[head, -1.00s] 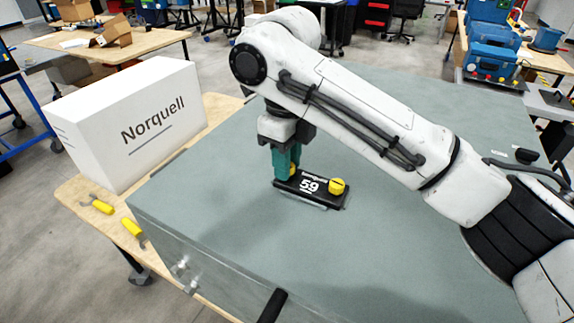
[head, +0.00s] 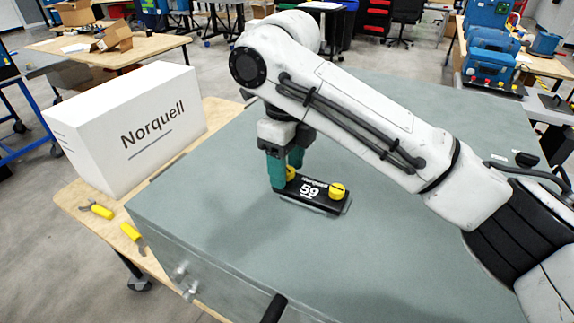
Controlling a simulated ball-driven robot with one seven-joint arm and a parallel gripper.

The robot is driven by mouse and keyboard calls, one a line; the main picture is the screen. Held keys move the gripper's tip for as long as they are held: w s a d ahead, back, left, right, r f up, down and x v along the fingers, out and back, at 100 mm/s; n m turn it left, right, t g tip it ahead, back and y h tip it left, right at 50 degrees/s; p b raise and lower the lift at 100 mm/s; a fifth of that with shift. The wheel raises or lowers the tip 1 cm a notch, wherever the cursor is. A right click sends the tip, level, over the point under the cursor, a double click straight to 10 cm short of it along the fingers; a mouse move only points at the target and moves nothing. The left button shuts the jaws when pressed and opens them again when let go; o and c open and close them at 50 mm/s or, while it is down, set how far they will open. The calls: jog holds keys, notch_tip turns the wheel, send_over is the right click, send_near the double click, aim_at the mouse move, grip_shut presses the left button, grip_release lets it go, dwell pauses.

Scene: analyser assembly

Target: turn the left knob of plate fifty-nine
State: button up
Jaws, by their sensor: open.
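Plate fifty-nine (head: 311,192) is a small black plate with white lettering, lying on the grey-green top of the analyser cabinet (head: 400,240). Its right knob (head: 337,191) is yellow with a dark slot and stands clear. Its left knob (head: 291,173) is yellow and mostly hidden behind my gripper's fingers. My gripper (head: 284,178) has green fingers, points down and is open at the left end of the plate, with the left knob beside or between the fingers. I cannot tell whether the fingers touch the knob.
A white box marked Norquell (head: 140,125) stands on a wooden table to the left. Two yellow-handled tools (head: 97,209) and (head: 132,232) lie on that table. The cabinet top around the plate is clear. A black handle (head: 273,306) is at the front edge.

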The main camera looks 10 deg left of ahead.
notch_tip(320, 180, up, 10)
jog(key=shift+r, duration=0.2)
dwell(0.3)
